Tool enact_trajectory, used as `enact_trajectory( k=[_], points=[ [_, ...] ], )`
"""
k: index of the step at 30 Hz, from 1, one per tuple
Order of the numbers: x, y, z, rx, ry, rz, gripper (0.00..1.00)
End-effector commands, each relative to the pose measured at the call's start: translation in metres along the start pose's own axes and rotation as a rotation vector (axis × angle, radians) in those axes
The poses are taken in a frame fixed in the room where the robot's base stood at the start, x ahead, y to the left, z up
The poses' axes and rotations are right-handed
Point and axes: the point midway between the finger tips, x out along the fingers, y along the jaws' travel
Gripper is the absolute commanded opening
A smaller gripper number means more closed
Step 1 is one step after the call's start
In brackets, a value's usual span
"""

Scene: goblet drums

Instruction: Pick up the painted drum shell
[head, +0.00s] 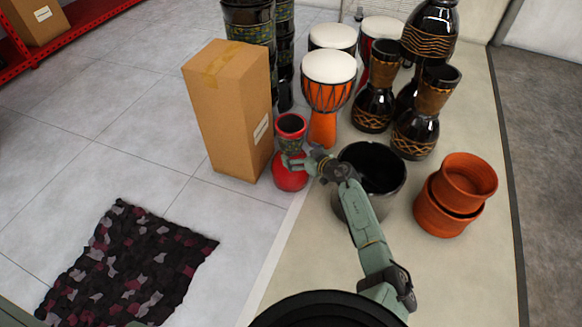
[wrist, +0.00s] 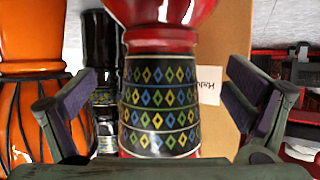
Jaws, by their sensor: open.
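The painted drum shell (head: 290,176) stands on the floor beside the cardboard box, with a round red lower part and a flared, red-rimmed dark mouth on top. In the wrist view the drum shell (wrist: 160,110) fills the middle, with a dark waist banded in yellow, blue and green diamonds and a red bulge at the picture's top. My gripper (head: 298,160) is at the shell's waist, partly covering it. In the wrist view my gripper (wrist: 161,75) is open, one finger to each side of the patterned waist, with visible gaps on both sides.
The tall cardboard box (head: 232,110) stands close behind and left of the shell. An orange drum (head: 323,127) is just behind right. A black pot (head: 345,195) sits beneath my arm, with terracotta pots (head: 448,215) farther right. A patterned rug (head: 125,265) lies front left.

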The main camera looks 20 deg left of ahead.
Motion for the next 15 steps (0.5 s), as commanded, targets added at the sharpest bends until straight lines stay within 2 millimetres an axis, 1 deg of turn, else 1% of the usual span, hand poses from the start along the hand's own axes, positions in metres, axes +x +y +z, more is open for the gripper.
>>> enact_trajectory(
  k=[5, 9, 12, 15],
  points=[
    [0.027, -0.002, 0.005, -0.005, -0.001, -0.004, 0.97],
    [0.047, -0.001, 0.004, -0.004, -0.001, -0.002, 0.97],
    [0.055, 0.000, 0.002, -0.003, 0.000, -0.001, 0.97],
    [0.057, 0.000, 0.000, -0.001, 0.000, 0.000, 0.97]
  ],
)
